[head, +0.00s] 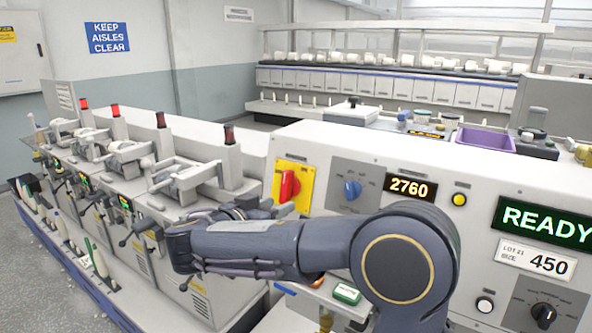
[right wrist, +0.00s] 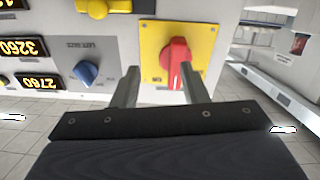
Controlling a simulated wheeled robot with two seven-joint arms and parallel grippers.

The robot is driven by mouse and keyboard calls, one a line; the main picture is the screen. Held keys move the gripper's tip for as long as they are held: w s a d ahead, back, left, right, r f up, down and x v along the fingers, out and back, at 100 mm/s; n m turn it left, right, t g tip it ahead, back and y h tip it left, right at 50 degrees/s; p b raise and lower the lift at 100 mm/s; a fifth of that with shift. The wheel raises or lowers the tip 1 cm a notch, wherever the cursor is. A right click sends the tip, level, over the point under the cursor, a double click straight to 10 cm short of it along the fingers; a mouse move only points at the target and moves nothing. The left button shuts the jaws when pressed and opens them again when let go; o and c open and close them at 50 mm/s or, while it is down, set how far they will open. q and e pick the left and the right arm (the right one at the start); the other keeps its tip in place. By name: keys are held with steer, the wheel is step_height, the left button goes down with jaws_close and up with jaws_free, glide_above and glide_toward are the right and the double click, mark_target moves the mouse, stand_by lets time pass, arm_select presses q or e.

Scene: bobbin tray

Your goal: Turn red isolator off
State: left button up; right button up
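The red isolator (head: 289,186) is a red rotary handle on a yellow plate (head: 305,182) at the left end of the grey control panel. Its handle stands roughly upright. In the right wrist view the red isolator (right wrist: 175,62) is just ahead of my right gripper (right wrist: 160,70), whose two fingers are apart. The handle appears between the fingertips, closer to the right-hand finger; I cannot tell whether it touches. In the head view my right gripper (head: 268,208) is beside the plate's lower edge, partly hidden by my arm. My left gripper is not in view.
A blue knob (head: 352,189) and a 2760 display (head: 410,188) sit right of the isolator. A green READY display (head: 545,220) and a black knob (head: 543,312) are further right. Spindle units with red-topped posts (head: 229,135) stand at left. A purple tray (head: 486,139) lies behind.

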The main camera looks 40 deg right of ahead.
mark_target(284, 179)
steer(key=shift+m+t+h, duration=0.4)
steer(key=shift+m+h, duration=0.3)
steer(key=shift+h, duration=0.2)
steer(key=w+d+r+p, duration=0.2)
steer(key=d, duration=0.1)
steer(key=w+d+r+p, duration=0.1)
steer(key=w+d, duration=0.1)
steer(key=shift+d+r, duration=0.15)
steer(key=shift+r, duration=0.05)
steer(key=shift+w+d+f, duration=0.15)
steer(key=shift+d, duration=0.45)
jaws_close()
